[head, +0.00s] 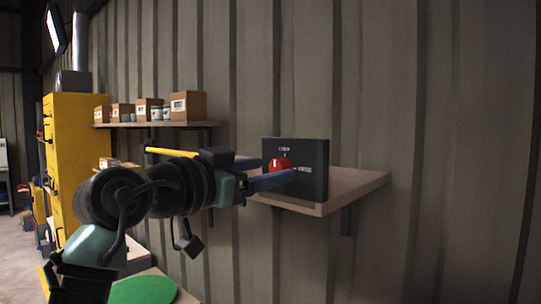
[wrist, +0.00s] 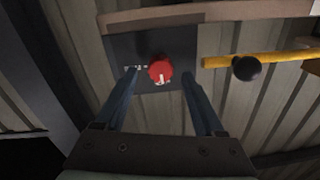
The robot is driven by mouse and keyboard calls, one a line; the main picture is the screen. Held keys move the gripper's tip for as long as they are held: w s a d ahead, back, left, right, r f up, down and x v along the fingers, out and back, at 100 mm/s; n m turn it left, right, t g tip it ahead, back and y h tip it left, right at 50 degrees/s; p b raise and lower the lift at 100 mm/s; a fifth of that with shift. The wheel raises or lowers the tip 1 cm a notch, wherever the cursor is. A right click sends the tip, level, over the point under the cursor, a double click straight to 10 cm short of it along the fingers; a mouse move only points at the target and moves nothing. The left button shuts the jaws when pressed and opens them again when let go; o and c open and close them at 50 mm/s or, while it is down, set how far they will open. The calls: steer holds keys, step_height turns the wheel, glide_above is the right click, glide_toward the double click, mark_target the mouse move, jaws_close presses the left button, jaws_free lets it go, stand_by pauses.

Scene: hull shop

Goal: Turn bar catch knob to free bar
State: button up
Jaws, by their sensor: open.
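The red round knob (head: 279,166) sits on the front of a dark panel box (head: 311,160) on a wall shelf. In the wrist view the knob (wrist: 161,71) shows a white mark on its lower part. Small white labels on the panel (wrist: 120,45) are too small to read. My gripper (wrist: 160,74) is open, with one blue finger on each side of the knob; I see gaps, and no clear contact. A yellow bar (head: 170,152) extends left of the box in the head view; in the wrist view the bar (wrist: 220,62) has a black ball (wrist: 246,68).
The shelf (head: 355,187) under the box has a bare right end. Another shelf (head: 165,124) holds several cardboard boxes (head: 188,104). A yellow cabinet (head: 75,150) stands at left. A green round surface (head: 143,290) is low in front. The wall at right is clear.

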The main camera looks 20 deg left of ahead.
steer(key=shift+x, duration=0.9)
steer(key=shift+a, duration=0.1)
jaws_close()
